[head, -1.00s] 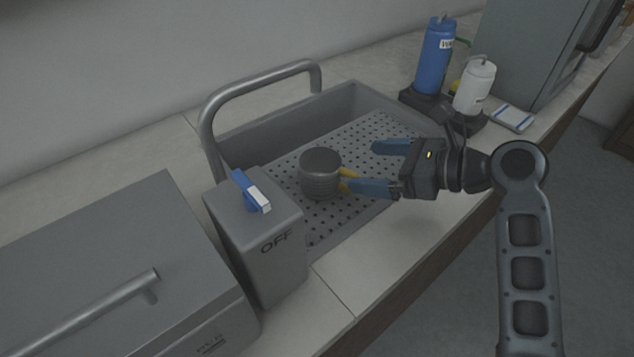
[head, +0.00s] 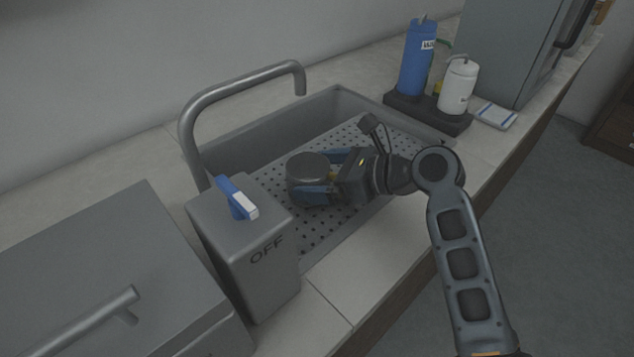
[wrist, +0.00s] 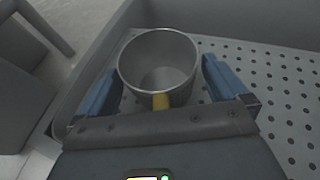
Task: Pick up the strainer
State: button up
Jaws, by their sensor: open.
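The strainer is a dark grey round cup (head: 308,166) on the perforated plate in the sink. The wrist view shows it as an open metal cup (wrist: 158,66) with a short yellow part (wrist: 161,102) on the side toward my gripper. My gripper (head: 326,172) is open, with its blue fingers on either side of the cup. In the wrist view the gripper (wrist: 160,80) shows a small gap between each finger and the cup wall. The cup's underside is hidden.
A curved tap (head: 240,88) arches over the sink's left side. A grey box marked OFF (head: 245,250) with a blue switch (head: 236,198) stands in front of it. A blue bottle (head: 417,60) and a white bottle (head: 458,86) stand at the right. The perforated plate (head: 376,150) is otherwise clear.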

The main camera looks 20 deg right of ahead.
jog(key=shift+c, duration=0.4)
jog(key=c, duration=0.9)
jog(key=shift+c, duration=0.2)
jog(key=shift+r, duration=0.1)
